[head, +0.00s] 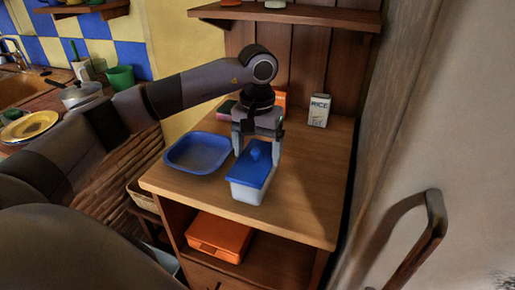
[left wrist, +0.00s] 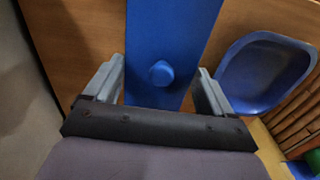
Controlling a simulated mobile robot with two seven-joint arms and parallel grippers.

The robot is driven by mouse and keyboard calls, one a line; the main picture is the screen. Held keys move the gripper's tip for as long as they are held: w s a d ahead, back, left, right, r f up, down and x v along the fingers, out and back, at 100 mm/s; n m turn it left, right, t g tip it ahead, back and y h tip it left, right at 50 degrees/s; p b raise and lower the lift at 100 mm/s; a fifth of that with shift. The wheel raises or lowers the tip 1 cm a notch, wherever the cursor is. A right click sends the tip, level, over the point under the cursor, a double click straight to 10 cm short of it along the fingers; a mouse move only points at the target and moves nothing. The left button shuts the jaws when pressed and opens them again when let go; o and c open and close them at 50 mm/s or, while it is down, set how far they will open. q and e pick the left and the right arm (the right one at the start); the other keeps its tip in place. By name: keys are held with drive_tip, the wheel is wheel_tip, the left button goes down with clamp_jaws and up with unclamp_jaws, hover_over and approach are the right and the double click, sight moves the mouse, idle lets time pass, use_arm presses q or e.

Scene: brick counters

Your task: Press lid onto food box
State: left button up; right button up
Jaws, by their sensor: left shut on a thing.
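The blue lid (head: 247,172) with a round knob lies over the white food box (head: 246,194) on the wooden counter. I cannot tell whether it is fully seated. My left gripper (head: 258,146) comes down from above at the lid's far end, shut on the lid with one finger at each long side. In the left wrist view the lid (left wrist: 177,35) runs between the fingers of the gripper (left wrist: 160,68), with the knob between them. The box is hidden under the lid there. My right gripper is not in view.
A blue tray (head: 197,153) stands just left of the box, also seen in the left wrist view (left wrist: 263,72). A rice canister (head: 319,110) stands at the back right. An orange container (head: 219,237) is on the shelf below. The counter right of the box is clear.

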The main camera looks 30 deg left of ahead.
use_arm(q)
drive_tip(key=shift+f, duration=0.1)
idle(0.8)
drive_tip(key=o, duration=0.8)
drive_tip(key=shift+o, duration=0.2)
drive_tip(key=shift+r+p, duration=2.35)
drive_tip(key=shift+r, duration=1.2)
clamp_jaws()
